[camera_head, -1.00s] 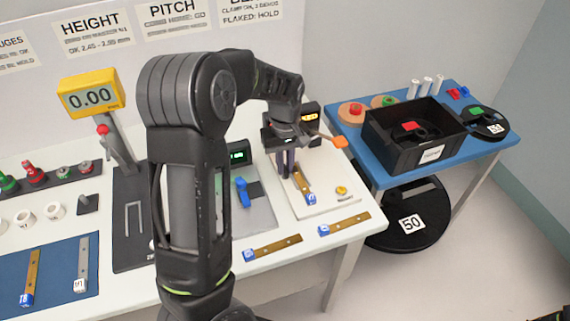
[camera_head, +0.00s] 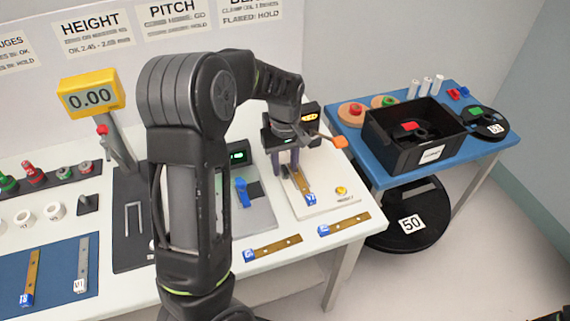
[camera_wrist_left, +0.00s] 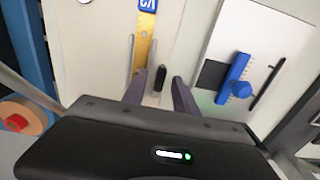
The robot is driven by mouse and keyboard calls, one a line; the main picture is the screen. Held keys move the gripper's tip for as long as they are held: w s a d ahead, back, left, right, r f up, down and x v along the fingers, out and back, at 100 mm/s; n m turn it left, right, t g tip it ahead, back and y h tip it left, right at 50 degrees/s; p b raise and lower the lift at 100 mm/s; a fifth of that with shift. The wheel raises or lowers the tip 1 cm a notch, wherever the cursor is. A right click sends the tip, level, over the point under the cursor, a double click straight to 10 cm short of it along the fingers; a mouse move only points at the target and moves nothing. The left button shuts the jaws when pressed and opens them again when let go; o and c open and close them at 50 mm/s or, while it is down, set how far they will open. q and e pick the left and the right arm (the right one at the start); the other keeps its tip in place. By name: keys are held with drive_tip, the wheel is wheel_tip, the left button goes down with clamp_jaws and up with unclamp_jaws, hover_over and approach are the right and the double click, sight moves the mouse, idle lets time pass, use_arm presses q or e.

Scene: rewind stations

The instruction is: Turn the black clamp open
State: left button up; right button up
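The black clamp (camera_wrist_left: 160,77) shows in the left wrist view as a small, upright dark handle beside the brass strip (camera_wrist_left: 143,45) with a blue end block. It stands on the pale station plate (camera_head: 318,205). My left gripper (camera_head: 287,170) points down over the plate. In the left wrist view its two fingers (camera_wrist_left: 158,86) are apart, one on each side of the clamp, with visible gaps. I cannot tell how far down they reach beside it. My right gripper is not in view.
A rod with an orange end (camera_head: 340,142) sticks out right of my gripper. A blue clamp (camera_wrist_left: 236,85) stands on the neighbouring station. Brass strips (camera_head: 272,248) lie along the bench front. A black bin (camera_head: 385,150) stands on the blue table.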

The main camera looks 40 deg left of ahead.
sight(285, 168)
use_arm(q)
wheel_tip(285, 168, up, 8)
drive_tip(key=shift+f+b, duration=0.1)
drive_tip(key=shift+b, duration=0.3)
idle(0.5)
